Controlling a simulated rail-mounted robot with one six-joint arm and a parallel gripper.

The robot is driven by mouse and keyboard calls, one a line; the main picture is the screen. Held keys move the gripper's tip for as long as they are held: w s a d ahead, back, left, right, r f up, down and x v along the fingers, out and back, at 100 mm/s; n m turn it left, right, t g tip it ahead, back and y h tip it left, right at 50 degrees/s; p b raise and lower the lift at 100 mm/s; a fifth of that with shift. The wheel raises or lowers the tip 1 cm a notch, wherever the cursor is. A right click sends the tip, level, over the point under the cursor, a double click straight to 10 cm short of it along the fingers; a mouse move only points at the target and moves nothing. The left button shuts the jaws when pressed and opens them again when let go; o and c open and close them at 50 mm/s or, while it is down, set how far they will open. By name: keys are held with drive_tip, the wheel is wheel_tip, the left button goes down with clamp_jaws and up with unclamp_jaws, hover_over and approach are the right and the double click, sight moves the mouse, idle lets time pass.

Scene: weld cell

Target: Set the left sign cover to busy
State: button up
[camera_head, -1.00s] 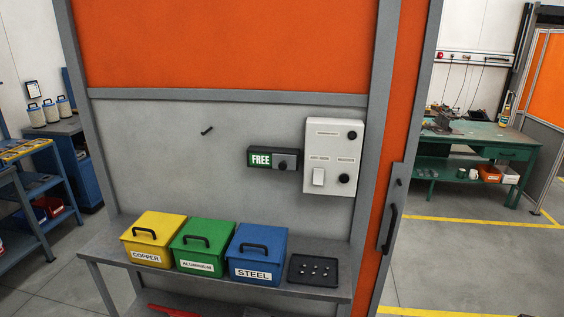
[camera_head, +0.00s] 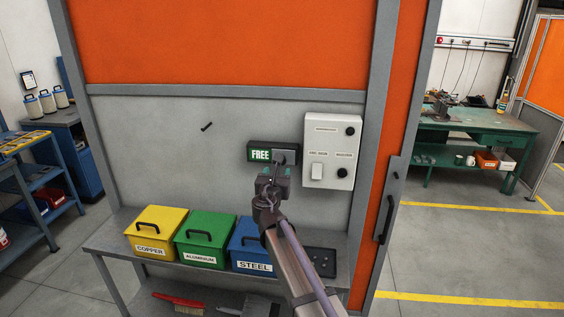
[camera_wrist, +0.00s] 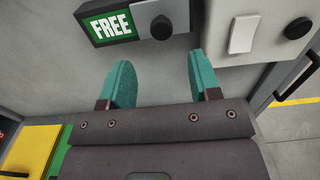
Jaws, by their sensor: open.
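The sign (camera_head: 262,155) is a dark box on the grey panel, with a green face reading FREE on its left part. A grey cover with a dark round knob hides its right part. In the wrist view the sign (camera_wrist: 111,26) is at the top, and the black knob (camera_wrist: 161,27) stands out right of the word FREE. My gripper (camera_head: 273,172) is just below the sign in the head view. In the wrist view my gripper (camera_wrist: 158,75) has its two teal fingers apart and empty, below the knob and not touching it.
A white control box (camera_head: 332,152) with a rocker switch and dark knobs is close right of the sign. Yellow (camera_head: 157,233), green (camera_head: 205,240) and blue (camera_head: 246,235) bins stand on the shelf below, beside a black tray (camera_head: 322,262). A small peg (camera_head: 207,127) juts from the panel.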

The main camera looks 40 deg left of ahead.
drive_tip(key=x, duration=0.9)
drive_tip(key=shift+w, duration=0.1)
drive_tip(key=shift+d, duration=0.1)
clamp_jaws()
